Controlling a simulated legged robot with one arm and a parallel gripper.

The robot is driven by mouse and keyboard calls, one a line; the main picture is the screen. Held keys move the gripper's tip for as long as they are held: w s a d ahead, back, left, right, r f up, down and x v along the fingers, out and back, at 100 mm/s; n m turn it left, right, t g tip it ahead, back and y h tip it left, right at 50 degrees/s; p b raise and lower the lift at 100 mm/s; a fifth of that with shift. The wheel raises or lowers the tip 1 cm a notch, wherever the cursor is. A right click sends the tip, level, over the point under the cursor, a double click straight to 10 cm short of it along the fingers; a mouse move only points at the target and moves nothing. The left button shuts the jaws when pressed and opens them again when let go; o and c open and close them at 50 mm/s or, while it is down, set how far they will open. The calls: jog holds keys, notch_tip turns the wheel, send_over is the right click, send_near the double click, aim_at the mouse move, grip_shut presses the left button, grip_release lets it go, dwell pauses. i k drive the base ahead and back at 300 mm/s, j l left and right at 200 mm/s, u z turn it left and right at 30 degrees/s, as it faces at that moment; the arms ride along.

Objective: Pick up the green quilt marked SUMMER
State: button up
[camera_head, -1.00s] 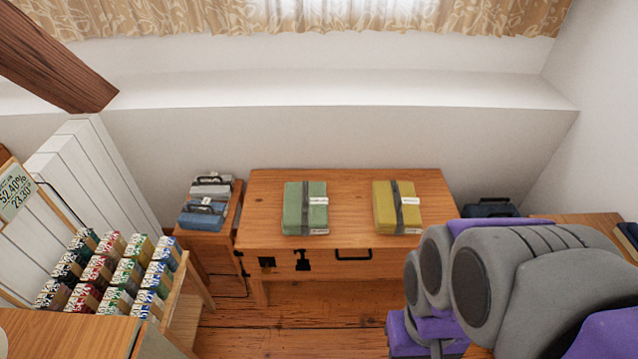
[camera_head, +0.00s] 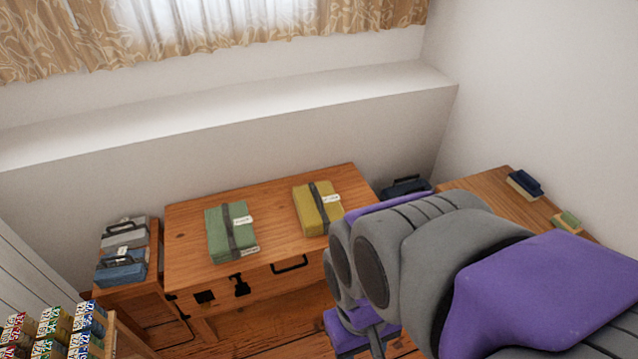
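A folded green quilt (camera_head: 221,234) with a dark grey strap and a small white label lies flat on the left part of a wooden chest-like table (camera_head: 270,212). The label's print is too small to read. A similar yellow quilt (camera_head: 309,211) with a strap and label lies to its right. My arm, grey and purple, fills the lower right and stands right of and nearer than the green quilt. My gripper's fingertips do not show. Nothing touches the green quilt except the table top.
A small side table (camera_head: 154,262) at left holds grey and blue cases (camera_head: 121,270). A rack of small patterned boxes (camera_head: 56,322) stands at lower left. A wooden desk (camera_head: 478,187) with brush-like items (camera_head: 523,184) is at right. A dark case (camera_head: 405,187) sits behind my arm.

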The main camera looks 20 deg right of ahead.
aim_at(229, 229)
jog(key=i+l, duration=0.35)
jog(key=i+l+u, duration=0.4)
jog(key=l+u, duration=0.15)
jog(key=i+l+u, duration=0.15)
jog(key=l+u, duration=0.25)
jog(key=u, duration=1.3)
